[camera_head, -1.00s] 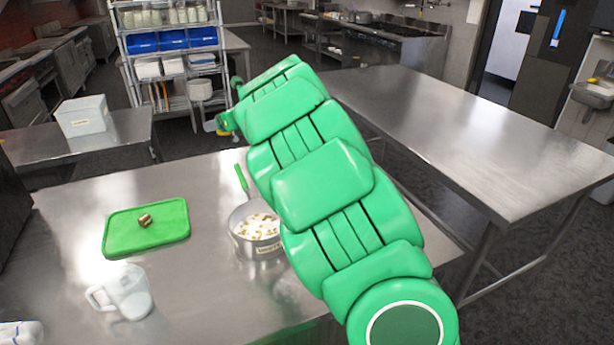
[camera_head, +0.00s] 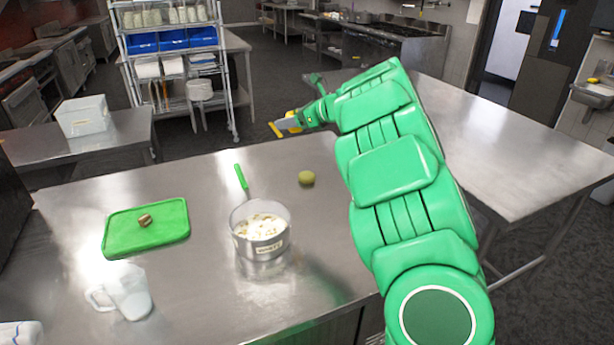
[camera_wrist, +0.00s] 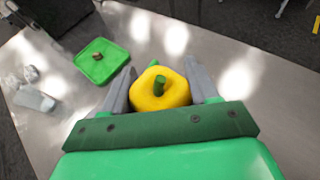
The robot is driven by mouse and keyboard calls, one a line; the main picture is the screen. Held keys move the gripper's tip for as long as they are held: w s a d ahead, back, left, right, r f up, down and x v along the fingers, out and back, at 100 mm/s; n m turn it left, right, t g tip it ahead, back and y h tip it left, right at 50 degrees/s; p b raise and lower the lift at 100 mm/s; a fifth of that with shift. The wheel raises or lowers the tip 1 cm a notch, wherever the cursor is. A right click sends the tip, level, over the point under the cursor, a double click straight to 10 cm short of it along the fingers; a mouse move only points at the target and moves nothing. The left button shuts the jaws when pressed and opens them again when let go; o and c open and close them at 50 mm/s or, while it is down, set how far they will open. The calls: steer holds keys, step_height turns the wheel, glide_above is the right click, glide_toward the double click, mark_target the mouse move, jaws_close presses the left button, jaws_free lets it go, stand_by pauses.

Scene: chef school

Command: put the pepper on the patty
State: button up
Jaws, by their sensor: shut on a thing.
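My gripper (camera_wrist: 160,92) is shut on a yellow pepper (camera_wrist: 167,99) with a green stem, one grey finger on each side. In the head view my gripper (camera_head: 284,126) is above the far edge of the steel table, with yellow showing around its fingers. A small brown piece (camera_head: 145,220), seemingly the patty, lies on the green board (camera_head: 118,236) at the left of the table. The board (camera_wrist: 88,70) and brown piece (camera_wrist: 97,56) also show at upper left in the wrist view. The pepper is well apart from the brown piece.
A pot (camera_head: 262,246) with pale pieces and a green handle stands mid-table. Bare table lies between board and pot.

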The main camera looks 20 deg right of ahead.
steer(key=s+d, duration=0.3)
steer(key=d, duration=0.2)
glide_above(303, 174)
steer(key=shift+n, duration=0.3)
steer(key=shift+s+a+f, duration=0.1)
steer(key=shift+s+f, duration=0.05)
steer(key=shift+f, duration=4.9)
steer(key=shift+s+f, duration=0.1)
steer(key=shift+f, duration=4.9)
steer(key=shift+w+f, duration=0.1)
steer(key=shift+w+f, duration=0.1)
steer(key=shift+f, duration=0.05)
steer(key=shift+w+f, duration=0.1)
steer(key=shift+f, duration=1.6)
steer(key=shift+f, duration=0.1)
